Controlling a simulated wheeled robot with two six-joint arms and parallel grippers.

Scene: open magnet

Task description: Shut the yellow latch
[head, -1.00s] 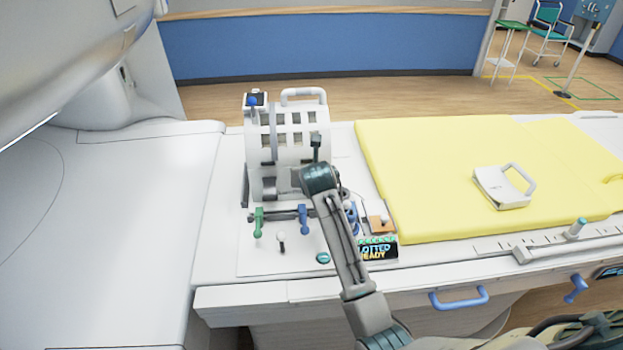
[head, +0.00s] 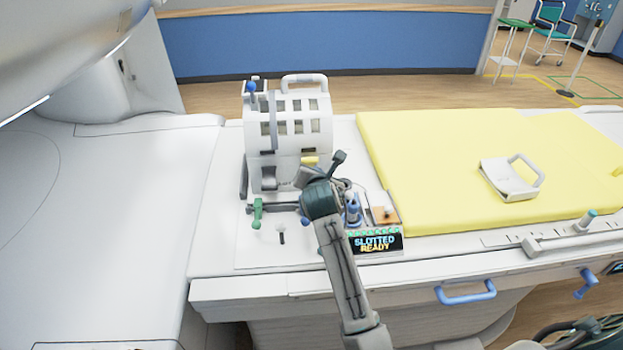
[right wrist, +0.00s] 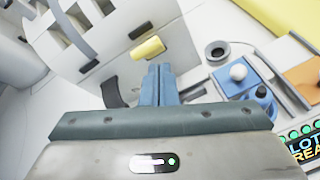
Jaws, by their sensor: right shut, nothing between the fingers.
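The yellow latch (head: 310,160) is a small yellow block low on the front of the white slotted housing (head: 290,105). It shows more closely in the right wrist view (right wrist: 148,48), lying slanted against the housing wall beside a dark slot. My right gripper (right wrist: 158,70) is shut and empty. Its blue-grey fingertips are just below and right of the latch in that picture; I cannot tell whether they touch it. In the head view my right wrist sits just below the latch and hides the fingertips. My left gripper is not in view.
A green lever (head: 257,212) stands left of my wrist. A yellow mat (head: 430,170) carries a white handled plate (head: 508,180).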

